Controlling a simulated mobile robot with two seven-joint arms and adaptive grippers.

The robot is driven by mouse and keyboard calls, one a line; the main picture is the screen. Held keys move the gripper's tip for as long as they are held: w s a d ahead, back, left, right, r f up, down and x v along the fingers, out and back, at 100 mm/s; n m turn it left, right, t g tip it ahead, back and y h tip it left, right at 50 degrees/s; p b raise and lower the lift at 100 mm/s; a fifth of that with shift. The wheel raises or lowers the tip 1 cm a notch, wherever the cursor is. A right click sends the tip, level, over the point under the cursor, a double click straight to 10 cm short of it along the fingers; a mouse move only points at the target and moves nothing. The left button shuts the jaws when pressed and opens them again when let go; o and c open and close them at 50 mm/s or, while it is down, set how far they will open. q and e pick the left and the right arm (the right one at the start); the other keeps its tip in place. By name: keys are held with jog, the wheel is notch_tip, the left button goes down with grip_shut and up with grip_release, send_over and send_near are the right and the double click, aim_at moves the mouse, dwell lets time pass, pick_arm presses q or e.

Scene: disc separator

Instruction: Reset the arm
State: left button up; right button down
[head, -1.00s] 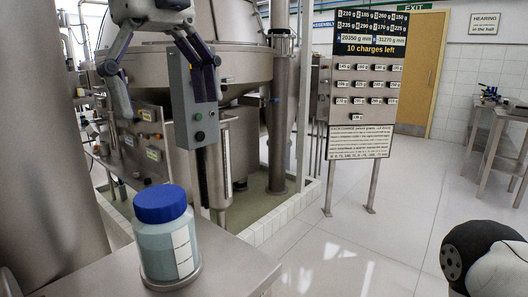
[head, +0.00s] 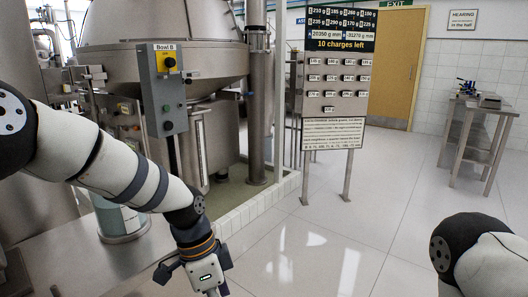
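My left arm (head: 125,170) reaches in from the left and slopes down across the front of the scene. My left gripper (head: 200,275) hangs at its end near the bottom edge, past the right side of the steel table. Its knuckles show, but its fingertips are cut off, so I cannot tell how far it is open. My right arm (head: 485,250) shows only as a rounded joint and a link at the lower right; its gripper is out of view.
A jar (head: 122,222) stands on the steel table (head: 60,235), mostly hidden behind my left arm. A grey control box (head: 163,95) labelled Bowl B hangs before the separator. A sign panel (head: 332,85) stands behind. The floor at centre right is clear.

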pick_arm(q)
jog(key=s+a+f+n, duration=0.3)
jog(key=s+f+n, duration=0.3)
jog(key=s+f, duration=0.7)
jog(key=s+a+f+n+y, duration=0.1)
jog(key=s+a+n, duration=0.3)
jog(key=s, duration=0.6)
jog(key=s+a+f+n+y, duration=0.1)
jog(key=s+a+f+n, duration=0.2)
jog(key=s, duration=0.7)
jog(key=a+n, duration=0.2)
jog(key=a, duration=0.2)
jog(key=shift+s+a+f+y, duration=0.2)
jog(key=shift+f+y, duration=0.05)
jog(key=shift+y, duration=0.15)
